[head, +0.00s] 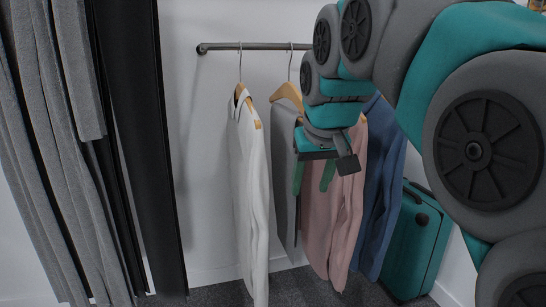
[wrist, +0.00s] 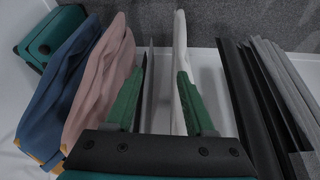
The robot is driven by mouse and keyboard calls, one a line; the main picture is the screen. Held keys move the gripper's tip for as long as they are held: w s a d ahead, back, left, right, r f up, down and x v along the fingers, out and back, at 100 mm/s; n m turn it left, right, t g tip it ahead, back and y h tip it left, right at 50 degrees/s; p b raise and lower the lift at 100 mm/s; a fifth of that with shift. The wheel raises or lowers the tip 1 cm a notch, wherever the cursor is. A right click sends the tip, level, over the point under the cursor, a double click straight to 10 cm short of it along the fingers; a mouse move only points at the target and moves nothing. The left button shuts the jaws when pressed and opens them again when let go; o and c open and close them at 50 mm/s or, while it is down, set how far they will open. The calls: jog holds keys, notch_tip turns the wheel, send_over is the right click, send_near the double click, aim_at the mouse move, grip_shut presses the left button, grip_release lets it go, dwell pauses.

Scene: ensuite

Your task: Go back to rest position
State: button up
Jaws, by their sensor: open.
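My gripper (head: 314,178) hangs at the end of my arm in front of the clothes rail, with its fingers pointing down. In the wrist view my gripper (wrist: 163,95) shows two green fingers spread apart. It is open, and no garment is clearly held. A thin grey garment edge (wrist: 148,80) and the white garment (wrist: 181,60) appear near the fingers. In the head view the white garment (head: 248,190) hangs left of my gripper. The pink garment (head: 335,225) hangs just behind and below it, partly hidden by my arm.
A metal rail (head: 222,46) carries the hangers. A grey garment (head: 284,150) and a blue garment (head: 384,190) also hang there. A teal suitcase (head: 420,240) stands on the right. Grey curtains (head: 50,150) and a dark panel (head: 135,130) are at left. Dark carpet (head: 300,292) lies below.

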jog(key=s+d+f+m+g, duration=0.1)
jog(key=s+d+f+g, duration=0.2)
jog(key=s+f, duration=1.1)
jog(key=s+d+f+m+g, duration=0.1)
jog(key=s+d+f+g, duration=0.3)
jog(key=s+f, duration=0.9)
jog(key=s+d, duration=0.1)
jog(key=s, duration=0.1)
jog(key=shift+s+f+h, duration=0.3)
jog(key=shift+f+h, duration=0.1)
